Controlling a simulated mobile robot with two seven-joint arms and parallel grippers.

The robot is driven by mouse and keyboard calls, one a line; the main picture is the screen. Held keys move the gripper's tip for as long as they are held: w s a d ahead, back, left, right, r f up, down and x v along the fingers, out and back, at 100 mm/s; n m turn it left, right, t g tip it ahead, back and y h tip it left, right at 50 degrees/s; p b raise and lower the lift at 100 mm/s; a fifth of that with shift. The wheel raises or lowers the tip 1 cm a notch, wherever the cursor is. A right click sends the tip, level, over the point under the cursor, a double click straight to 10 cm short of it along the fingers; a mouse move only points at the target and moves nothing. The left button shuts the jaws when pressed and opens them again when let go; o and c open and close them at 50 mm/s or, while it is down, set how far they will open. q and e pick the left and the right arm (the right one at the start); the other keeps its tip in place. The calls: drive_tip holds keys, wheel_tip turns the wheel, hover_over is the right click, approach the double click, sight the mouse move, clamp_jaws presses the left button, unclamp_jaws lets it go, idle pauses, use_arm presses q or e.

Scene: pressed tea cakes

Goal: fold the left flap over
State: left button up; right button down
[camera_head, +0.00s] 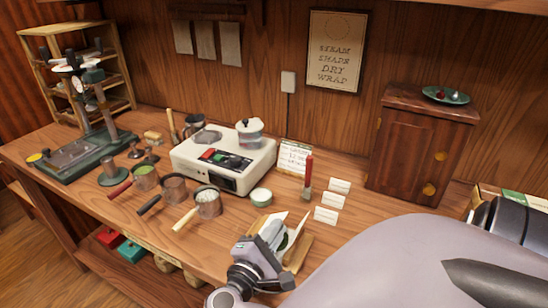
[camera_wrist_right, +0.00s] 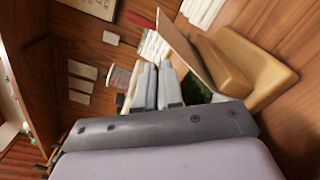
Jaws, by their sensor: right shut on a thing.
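A dark green tea cake (camera_head: 284,241) lies in a white paper wrap on a small wooden board (camera_head: 300,255) at the table's front edge. The wrap's right flap (camera_head: 296,229) stands up, tilted. It also shows in the right wrist view (camera_wrist_right: 186,52), with part of the green cake (camera_wrist_right: 196,88) beside it. My right gripper (camera_head: 272,233) is at the wrap's left side. In the right wrist view its fingers (camera_wrist_right: 158,84) are close together, shut on the left flap, which they mostly hide. My left gripper is not in view.
A white steamer unit (camera_head: 222,158) and handled cups (camera_head: 208,203) are to the left. A wooden cabinet (camera_head: 416,150) stands at the back right.

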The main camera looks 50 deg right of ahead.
drive_tip(key=shift+s+d+f+m+b, duration=0.15)
drive_tip(key=shift+f+m+b, duration=0.1)
drive_tip(key=shift+m, duration=0.25)
drive_tip(key=shift+s+a+f+m+b, duration=0.1)
drive_tip(key=shift+f+m+b, duration=0.15)
drive_tip(key=shift+m, duration=0.25)
drive_tip(key=c, duration=1.4)
unclamp_jaws()
drive_tip(key=shift+o, duration=0.2)
